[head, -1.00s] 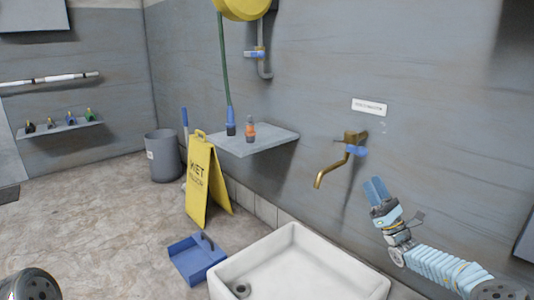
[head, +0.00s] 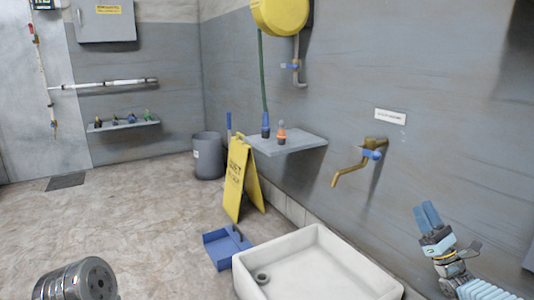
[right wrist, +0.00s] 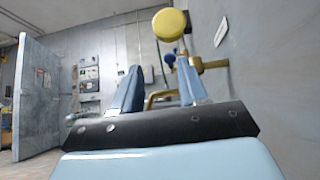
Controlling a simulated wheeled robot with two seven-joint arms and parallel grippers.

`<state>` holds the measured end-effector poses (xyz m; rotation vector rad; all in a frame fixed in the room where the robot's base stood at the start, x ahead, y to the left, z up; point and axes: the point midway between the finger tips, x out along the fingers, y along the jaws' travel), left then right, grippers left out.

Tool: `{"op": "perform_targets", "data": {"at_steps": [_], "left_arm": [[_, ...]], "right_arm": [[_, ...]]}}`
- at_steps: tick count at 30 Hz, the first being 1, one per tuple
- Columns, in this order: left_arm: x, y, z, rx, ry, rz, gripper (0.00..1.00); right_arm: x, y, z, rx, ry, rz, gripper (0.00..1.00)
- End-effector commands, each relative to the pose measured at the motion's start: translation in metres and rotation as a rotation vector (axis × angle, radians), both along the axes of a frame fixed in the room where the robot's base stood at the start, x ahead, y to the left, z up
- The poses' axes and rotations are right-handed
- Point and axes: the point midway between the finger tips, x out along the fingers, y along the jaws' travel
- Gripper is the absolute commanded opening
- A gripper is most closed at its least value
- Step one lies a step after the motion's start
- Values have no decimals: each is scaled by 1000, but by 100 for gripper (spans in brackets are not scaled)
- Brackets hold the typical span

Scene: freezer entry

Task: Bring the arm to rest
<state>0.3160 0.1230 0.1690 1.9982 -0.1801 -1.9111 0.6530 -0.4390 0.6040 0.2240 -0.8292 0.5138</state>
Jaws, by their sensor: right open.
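My right gripper (head: 428,216) is at the lower right of the head view, in front of the grey wall, with its blue fingers pointing up. It is open and empty. In the right wrist view its two blue fingers (right wrist: 160,88) stand apart with nothing between them that they touch. The brass tap (head: 358,160) with a blue handle is on the wall to the left of the gripper and apart from it. A silver rounded part of mine shows at the lower left of the head view. My left gripper is not in view.
The white sink (head: 315,232) stands below the tap. A yellow wet-floor sign (head: 237,180), a blue dustpan (head: 222,250) and a grey bin (head: 208,158) stand on the floor. The floor at left is clear.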

Motion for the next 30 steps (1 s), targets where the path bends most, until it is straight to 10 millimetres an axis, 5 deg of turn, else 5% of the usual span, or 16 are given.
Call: {"op": "perform_targets", "data": {"at_steps": [10,17,23,27,30], "left_arm": [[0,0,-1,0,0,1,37],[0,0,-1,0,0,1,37],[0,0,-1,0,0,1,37],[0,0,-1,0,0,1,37],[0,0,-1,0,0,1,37]], "right_arm": [[15,61,-37,-122,121,82,43],[19,137,-89,-302,257,183,43],[-7,235,-174,-611,406,331,43],[-63,307,-260,-964,478,471,43],[-119,338,-320,-1256,467,570,43]]}}
